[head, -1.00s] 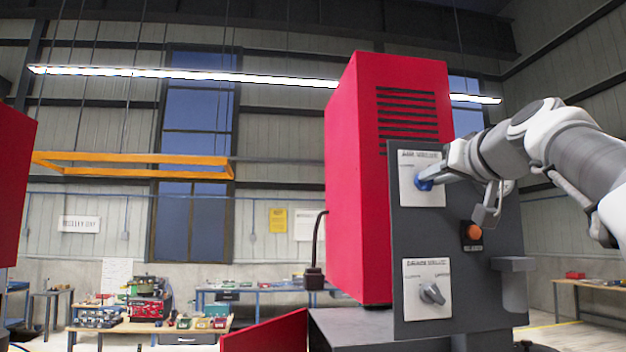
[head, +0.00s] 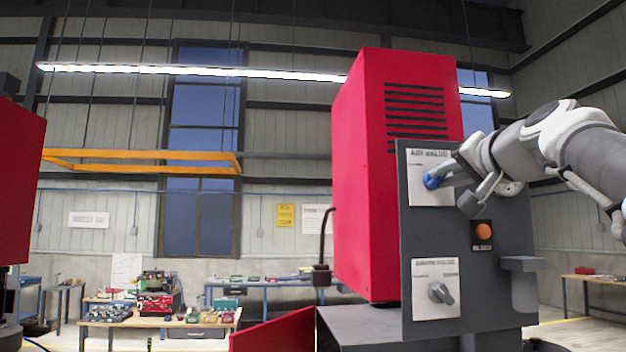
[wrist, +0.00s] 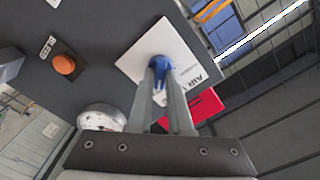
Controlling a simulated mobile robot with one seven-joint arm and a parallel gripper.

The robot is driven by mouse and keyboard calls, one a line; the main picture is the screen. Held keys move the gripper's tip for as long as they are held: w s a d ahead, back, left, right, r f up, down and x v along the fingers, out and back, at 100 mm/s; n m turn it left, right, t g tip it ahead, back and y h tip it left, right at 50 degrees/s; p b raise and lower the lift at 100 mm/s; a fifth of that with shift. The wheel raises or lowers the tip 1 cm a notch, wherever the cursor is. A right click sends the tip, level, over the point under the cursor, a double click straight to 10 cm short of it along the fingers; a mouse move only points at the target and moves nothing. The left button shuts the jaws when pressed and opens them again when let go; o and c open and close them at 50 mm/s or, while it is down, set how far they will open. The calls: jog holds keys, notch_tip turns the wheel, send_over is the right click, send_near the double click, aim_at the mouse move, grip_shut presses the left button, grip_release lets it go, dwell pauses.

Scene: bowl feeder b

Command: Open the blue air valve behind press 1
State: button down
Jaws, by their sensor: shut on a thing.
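The blue air valve handle (head: 434,179) sits on a white plate (head: 419,197) labelled as an air valve, high on the dark grey panel (head: 408,262) of the red press (head: 357,200). My gripper (head: 450,172) reaches it from the right and is shut on the handle. In the wrist view the two fingers (wrist: 158,75) close around the blue handle (wrist: 157,62) in front of the white plate (wrist: 128,62). The handle points to the lower left in the head view. The fingers hide part of the handle and plate.
Below the valve are an orange button (head: 483,231) and a second white plate with a grey knob (head: 440,293). A grey block (head: 519,264) sticks out at the panel's right. Workbenches (head: 160,325) stand at the back left.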

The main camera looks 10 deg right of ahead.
jog(key=shift+r, duration=0.1)
jog(key=c, duration=0.8)
grip_release()
jog(key=shift+c, duration=0.2)
jog(key=shift+s, duration=0.1)
jog(key=s+b, duration=0.3)
jog(key=s, duration=1.4)
jog(key=shift+d+b, duration=0.3)
jog(key=shift+b, duration=0.1)
jog(key=shift+s, duration=0.1)
